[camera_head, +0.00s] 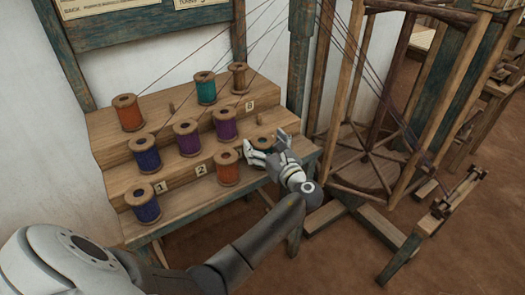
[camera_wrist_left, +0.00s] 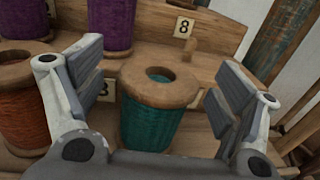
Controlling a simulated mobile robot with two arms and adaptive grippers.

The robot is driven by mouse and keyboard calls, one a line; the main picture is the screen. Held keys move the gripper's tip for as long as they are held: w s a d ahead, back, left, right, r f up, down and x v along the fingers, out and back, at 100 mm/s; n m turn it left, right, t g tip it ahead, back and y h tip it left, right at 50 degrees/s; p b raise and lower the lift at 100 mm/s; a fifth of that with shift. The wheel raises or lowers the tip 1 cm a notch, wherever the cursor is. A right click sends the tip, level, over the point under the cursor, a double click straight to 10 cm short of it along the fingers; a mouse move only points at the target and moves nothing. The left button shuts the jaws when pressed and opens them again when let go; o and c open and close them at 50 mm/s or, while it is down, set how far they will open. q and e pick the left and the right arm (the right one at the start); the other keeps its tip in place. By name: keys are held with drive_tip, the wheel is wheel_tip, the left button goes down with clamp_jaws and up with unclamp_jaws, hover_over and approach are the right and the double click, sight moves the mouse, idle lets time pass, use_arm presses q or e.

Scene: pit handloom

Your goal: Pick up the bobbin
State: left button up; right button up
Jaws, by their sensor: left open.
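Several thread bobbins stand upright on a stepped wooden rack. A teal bobbin (camera_wrist_left: 150,128) with a wooden top stands on the lowest step, between the spread fingers of my left gripper (camera_wrist_left: 157,92), apart from both pads as far as I can see. In the head view my left gripper (camera_head: 256,152) is at the right end of the rack and hides most of this bobbin (camera_head: 263,138). An orange bobbin (camera_head: 227,168) stands to its left, and a purple one (camera_head: 225,124) on the step behind. My right gripper is not in view.
The rack (camera_head: 103,130) carries number tags and stands on a worn blue-green table (camera_head: 235,190). Several other bobbins, such as a teal one (camera_head: 205,88), fill the steps. A wooden reel frame (camera_head: 349,95) with threads stands on the right. Threads run above the rack.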

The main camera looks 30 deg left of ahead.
use_arm(q)
drive_tip(key=shift+w+a+f, duration=0.1)
drive_tip(key=shift+w+a, duration=0.2)
drive_tip(key=shift+a, duration=0.2)
drive_tip(key=c, duration=1.1)
drive_tip(key=shift+d, duration=0.1)
drive_tip(key=shift+c, duration=0.4)
drive_tip(key=shift+r, duration=0.2)
